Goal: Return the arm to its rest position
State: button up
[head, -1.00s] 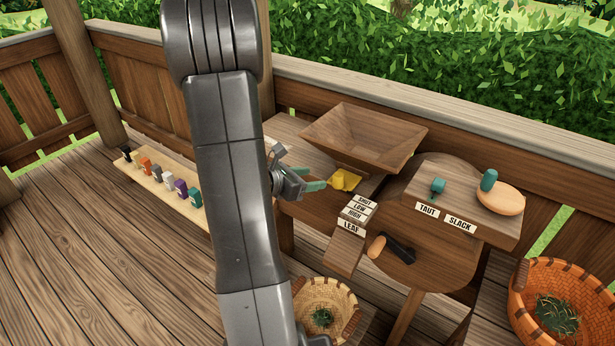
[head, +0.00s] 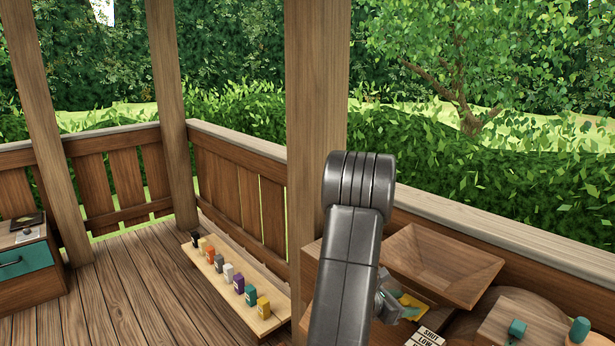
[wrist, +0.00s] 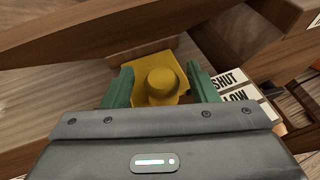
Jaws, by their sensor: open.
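My gripper (wrist: 161,89) shows in the wrist view with its two green fingers apart. A yellow piece with a round knob (wrist: 162,82) lies between and just beyond the fingers; I cannot tell whether they touch it. In the head view my gripper (head: 406,306) is partly hidden behind my arm, beside the yellow piece (head: 411,302), below the wooden hopper. My arm stands upright in front of the wooden machine and hides part of it.
The wooden hopper (head: 443,264) stands right of my arm, near the railing. Labels (head: 428,338) sit below it. A teal knob (head: 517,328) is at lower right. A plank with several small coloured blocks (head: 270,322) lies left. A cabinet (head: 22,262) stands far left. Open floor lies between.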

jog(key=x, duration=0.2)
jog(key=shift+d+f, duration=0.15)
jog(key=shift+d, duration=0.2)
jog(key=shift+a+p, duration=0.15)
jog(key=shift+p, duration=0.4)
jog(key=shift+f+b, duration=0.15)
jog(key=shift+b, duration=0.3)
